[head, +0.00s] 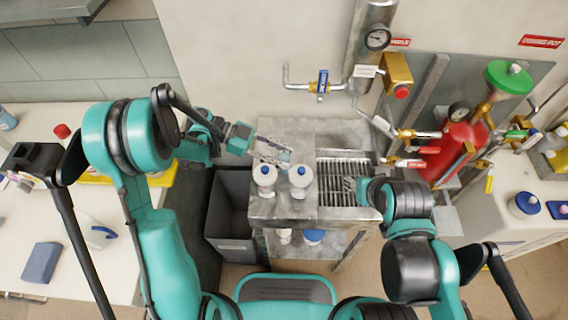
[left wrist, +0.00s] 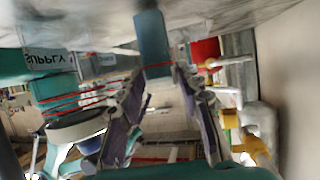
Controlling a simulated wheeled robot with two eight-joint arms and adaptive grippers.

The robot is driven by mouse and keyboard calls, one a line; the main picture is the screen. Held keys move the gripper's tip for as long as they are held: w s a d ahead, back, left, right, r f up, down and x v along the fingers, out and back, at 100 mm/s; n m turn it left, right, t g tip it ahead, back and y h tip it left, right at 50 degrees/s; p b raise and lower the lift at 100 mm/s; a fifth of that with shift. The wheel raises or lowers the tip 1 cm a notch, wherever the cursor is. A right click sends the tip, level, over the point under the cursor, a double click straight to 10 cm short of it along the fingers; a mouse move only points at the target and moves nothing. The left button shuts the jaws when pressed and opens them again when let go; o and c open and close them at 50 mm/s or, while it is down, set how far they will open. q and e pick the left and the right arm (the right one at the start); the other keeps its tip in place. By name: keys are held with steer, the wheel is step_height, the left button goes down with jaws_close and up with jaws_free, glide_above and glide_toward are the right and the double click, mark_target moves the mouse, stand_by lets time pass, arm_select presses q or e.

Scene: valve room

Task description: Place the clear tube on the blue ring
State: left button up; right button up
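My left gripper (head: 286,156) is above the left end of the metal bench, just behind two white bottles with blue caps. In the left wrist view its two fingers (left wrist: 163,80) stand apart, with a blue-teal piece (left wrist: 152,42) at their tips. I cannot tell whether they grip this piece or it lies beyond them. I cannot make out the clear tube or the blue ring with certainty in either view. My right gripper (head: 350,185) is low over the bench's slotted grate, small and partly hidden by its own wrist.
The metal bench (head: 338,126) carries the left bottle (head: 264,178), the right bottle (head: 300,180) and the grate (head: 337,170). A dark bin (head: 231,210) stands left of it. Pipes, a gauge (head: 377,38) and a red cylinder (head: 455,150) are behind and to the right.

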arm_select(q)
steer(key=b+x, duration=0.1)
steer(key=x, duration=0.3)
steer(key=shift+b, duration=0.35)
steer(key=shift+d, duration=0.45)
jaws_close()
